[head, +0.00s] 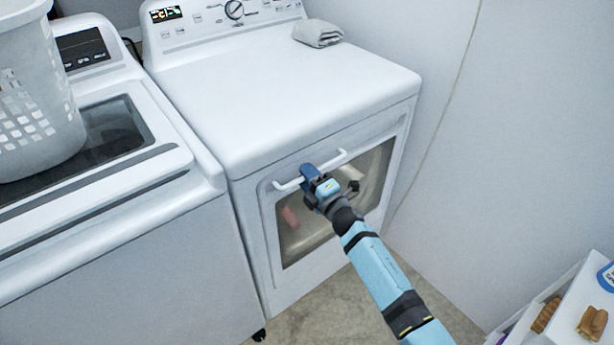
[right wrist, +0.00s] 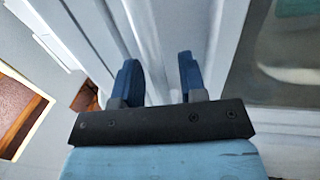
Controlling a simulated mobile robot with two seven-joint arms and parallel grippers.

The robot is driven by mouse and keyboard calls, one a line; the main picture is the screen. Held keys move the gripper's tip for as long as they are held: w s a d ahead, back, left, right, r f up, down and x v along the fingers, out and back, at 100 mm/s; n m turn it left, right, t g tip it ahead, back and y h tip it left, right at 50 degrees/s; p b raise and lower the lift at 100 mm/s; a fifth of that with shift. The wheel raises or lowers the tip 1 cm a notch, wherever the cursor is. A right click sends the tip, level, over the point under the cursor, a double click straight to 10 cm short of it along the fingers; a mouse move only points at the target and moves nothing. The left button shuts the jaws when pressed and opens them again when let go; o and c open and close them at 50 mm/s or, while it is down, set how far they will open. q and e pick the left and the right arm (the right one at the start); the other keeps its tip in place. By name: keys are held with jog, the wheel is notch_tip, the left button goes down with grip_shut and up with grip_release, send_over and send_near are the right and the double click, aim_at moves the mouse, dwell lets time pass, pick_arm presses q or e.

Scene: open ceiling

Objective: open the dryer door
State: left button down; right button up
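The white dryer (head: 285,85) stands in the middle of the head view. Its front door (head: 272,215), with a dark window, looks closed. A white bar handle (head: 341,158) runs along the door's upper part. My right gripper (head: 310,173) is at the middle of this handle and hides that part of it. In the right wrist view, the two blue fingers of my right gripper (right wrist: 160,80) stand a short gap apart, with white surface between them. My left gripper is out of view.
A white washer (head: 130,235) with a laundry basket (head: 38,95) stands left of the dryer. A folded grey cloth (head: 318,33) lies on the dryer top. A wall (head: 520,130) is close on the right. A white shelf unit (head: 570,310) stands at lower right.

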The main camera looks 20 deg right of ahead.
grip_shut()
